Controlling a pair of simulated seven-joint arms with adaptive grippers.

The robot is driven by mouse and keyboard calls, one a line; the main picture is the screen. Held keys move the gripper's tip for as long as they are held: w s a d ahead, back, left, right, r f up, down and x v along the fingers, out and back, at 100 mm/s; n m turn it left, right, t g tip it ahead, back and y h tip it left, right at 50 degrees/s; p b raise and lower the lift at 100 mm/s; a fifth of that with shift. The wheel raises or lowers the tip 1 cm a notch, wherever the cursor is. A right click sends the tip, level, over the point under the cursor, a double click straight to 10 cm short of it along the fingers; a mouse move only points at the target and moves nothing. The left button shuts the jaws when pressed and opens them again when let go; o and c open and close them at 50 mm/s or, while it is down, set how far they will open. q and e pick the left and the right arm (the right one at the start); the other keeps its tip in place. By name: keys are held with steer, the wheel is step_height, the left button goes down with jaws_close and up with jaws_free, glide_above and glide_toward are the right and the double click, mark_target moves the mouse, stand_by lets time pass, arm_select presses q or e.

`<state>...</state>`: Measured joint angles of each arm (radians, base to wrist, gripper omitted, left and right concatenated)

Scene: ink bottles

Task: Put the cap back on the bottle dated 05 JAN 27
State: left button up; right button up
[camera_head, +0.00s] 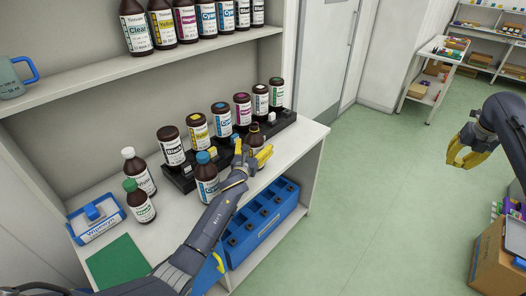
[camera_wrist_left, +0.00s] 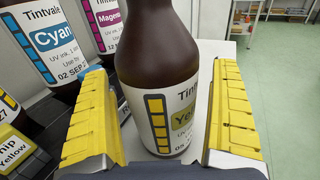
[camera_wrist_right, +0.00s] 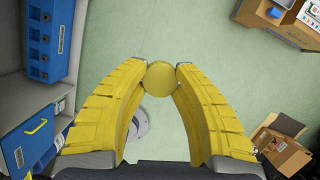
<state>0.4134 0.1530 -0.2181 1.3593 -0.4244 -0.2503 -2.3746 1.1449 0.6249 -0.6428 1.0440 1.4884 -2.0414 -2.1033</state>
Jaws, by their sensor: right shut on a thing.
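An uncapped brown bottle (camera_head: 255,136) stands near the shelf's front edge, just beyond my left gripper (camera_head: 250,162). In the left wrist view this bottle (camera_wrist_left: 162,112) has a yellow-striped label reading "Yellow" and a date starting "05"; the rest is hidden, and its top is out of frame. My left gripper's fingers (camera_wrist_left: 158,118) are open on either side of it. My right gripper (camera_head: 466,150) is far right, above the floor. In the right wrist view its fingertips (camera_wrist_right: 160,76) are shut on a round yellow cap (camera_wrist_right: 160,80).
Several bottles stand on a black stepped rack (camera_head: 184,178) behind. A blue-capped bottle (camera_head: 207,182) stands left of the uncapped one. A blue crate (camera_head: 262,232) is below the front edge. A wipes box (camera_head: 98,228) and green mat (camera_head: 118,264) lie left. Floor space separates my grippers.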

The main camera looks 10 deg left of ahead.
arm_select(q)
steer(key=c, duration=1.6)
steer(key=shift+o, duration=0.2)
steer(key=shift+r, duration=0.1)
step_height(320, 180, up, 20)
steer(key=o, duration=0.9)
steer(key=c, duration=0.9)
